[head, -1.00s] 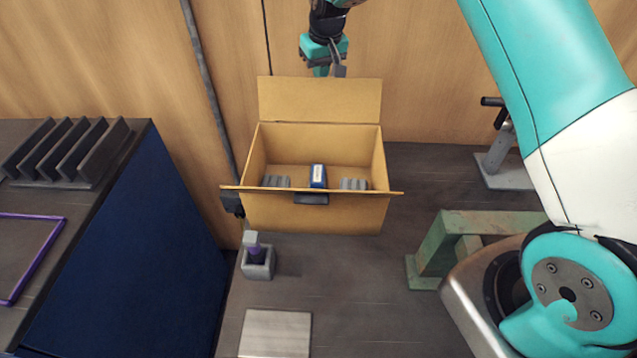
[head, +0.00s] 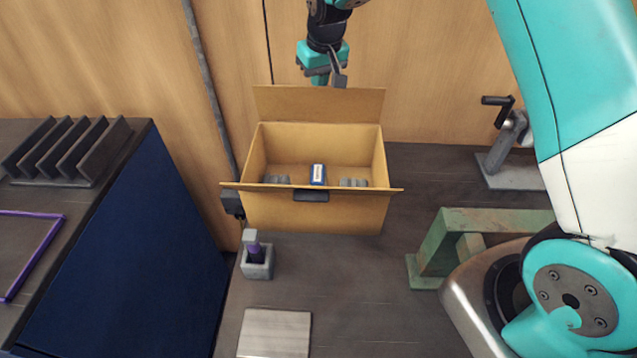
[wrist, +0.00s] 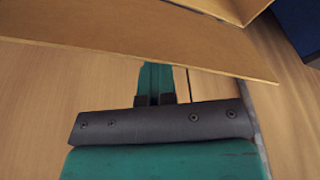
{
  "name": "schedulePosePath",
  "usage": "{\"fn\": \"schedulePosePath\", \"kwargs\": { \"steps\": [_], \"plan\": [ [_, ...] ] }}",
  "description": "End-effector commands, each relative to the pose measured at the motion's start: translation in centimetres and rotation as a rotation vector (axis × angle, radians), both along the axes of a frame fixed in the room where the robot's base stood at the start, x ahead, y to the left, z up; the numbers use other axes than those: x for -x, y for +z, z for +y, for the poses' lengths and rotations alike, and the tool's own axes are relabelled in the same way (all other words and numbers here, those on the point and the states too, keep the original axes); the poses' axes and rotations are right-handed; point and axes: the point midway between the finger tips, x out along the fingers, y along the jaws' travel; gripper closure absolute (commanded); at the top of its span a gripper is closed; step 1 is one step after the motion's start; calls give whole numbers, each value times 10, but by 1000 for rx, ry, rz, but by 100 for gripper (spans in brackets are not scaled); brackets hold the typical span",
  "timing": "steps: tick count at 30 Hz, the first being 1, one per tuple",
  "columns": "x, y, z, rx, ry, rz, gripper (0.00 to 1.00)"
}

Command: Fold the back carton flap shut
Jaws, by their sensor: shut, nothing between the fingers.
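The open carton (head: 315,215) stands on the bench in the head view. Its back flap (head: 318,104) rises from the back rim and leans somewhat inward. My gripper (head: 322,78) is shut and empty at the flap's top edge, on its far side. In the wrist view the shut fingers (wrist: 155,82) reach to a tan carton panel (wrist: 140,52), which hides their tips. They appear to touch it, but contact is not clear. The front flap (head: 312,188) sticks out level toward me. Inside the carton are a blue box with a white label (head: 318,174) and grey ribbed parts (head: 353,182).
A green metal stand (head: 480,235) and a grey clamp with a handle (head: 512,150) are to the carton's right. A small grey holder with a purple item (head: 256,260) and a pale plate (head: 275,333) lie in front. A wooden wall (head: 430,70) is close behind.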

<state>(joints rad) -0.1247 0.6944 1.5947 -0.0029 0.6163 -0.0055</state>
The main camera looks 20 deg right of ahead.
Motion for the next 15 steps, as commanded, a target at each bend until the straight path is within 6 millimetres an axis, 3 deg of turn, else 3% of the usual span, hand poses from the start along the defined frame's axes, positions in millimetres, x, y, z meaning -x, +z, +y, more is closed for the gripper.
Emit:
{"fn": "schedulePosePath", "kwargs": {
  "steps": [1, 15],
  "plan": [
    [14, -29, 3, 3, 7, 50, 100],
    [35, -28, 10, 4, 4, 49, 100]
  ]
}}
